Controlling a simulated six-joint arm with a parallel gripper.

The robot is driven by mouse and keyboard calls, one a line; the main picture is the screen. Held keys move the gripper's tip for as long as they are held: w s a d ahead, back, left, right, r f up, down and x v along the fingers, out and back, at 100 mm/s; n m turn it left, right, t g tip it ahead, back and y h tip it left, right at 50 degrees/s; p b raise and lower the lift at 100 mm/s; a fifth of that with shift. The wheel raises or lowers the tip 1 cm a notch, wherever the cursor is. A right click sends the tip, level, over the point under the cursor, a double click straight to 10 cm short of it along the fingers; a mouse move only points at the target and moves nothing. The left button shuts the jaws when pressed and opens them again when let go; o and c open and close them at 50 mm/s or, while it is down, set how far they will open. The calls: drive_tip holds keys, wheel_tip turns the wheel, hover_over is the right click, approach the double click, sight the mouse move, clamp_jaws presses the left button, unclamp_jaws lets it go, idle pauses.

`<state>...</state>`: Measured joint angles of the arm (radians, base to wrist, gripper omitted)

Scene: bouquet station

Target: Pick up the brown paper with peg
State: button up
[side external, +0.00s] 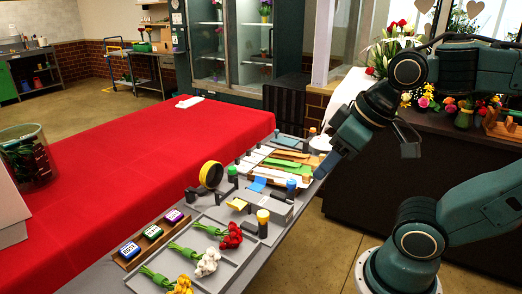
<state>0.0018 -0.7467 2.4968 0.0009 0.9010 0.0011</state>
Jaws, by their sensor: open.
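Brown paper (287,163) lies flat as a tan sheet among other coloured sheets on the grey work surface, right of the red cloth. A small upright peg with an orange top (312,131) stands near the far end of the sheets. Other pegs have a blue top (291,184) and a yellow top (263,216); which one belongs to the brown paper I cannot tell. My arm partly hides the right edge of the work surface.
Red, white and yellow flower bunches (207,262) lie in a tray at the front. Labelled blocks (152,232) sit in a wooden holder. The red cloth (130,160) is mostly clear.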

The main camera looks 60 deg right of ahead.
drive_tip(key=w+d+r+m+g+h, duration=0.1)
drive_tip(key=w+d+r+m, duration=0.1)
drive_tip(key=w+d, duration=0.2)
drive_tip(key=w+d+r+m+g, duration=0.1)
drive_tip(key=w+d+r+m, duration=0.1)
drive_tip(key=w+d+m, duration=0.15)
drive_tip(key=m+g+y, duration=0.1)
drive_tip(key=m+g, duration=0.4)
drive_tip(key=m, duration=0.8)
hover_over(323, 155)
drive_tip(key=w, duration=0.1)
drive_tip(key=shift+n, duration=0.25)
drive_tip(key=shift+f, duration=10.75)
drive_tip(key=shift+f, duration=0.1)
drive_tip(key=shift+s+d+f, duration=0.1)
drive_tip(key=shift+s+f, duration=0.1)
drive_tip(key=shift+f, duration=1.05)
drive_tip(key=shift+s+d+f, duration=0.1)
drive_tip(key=shift+s+f, duration=0.05)
drive_tip(key=shift+f, duration=1.1)
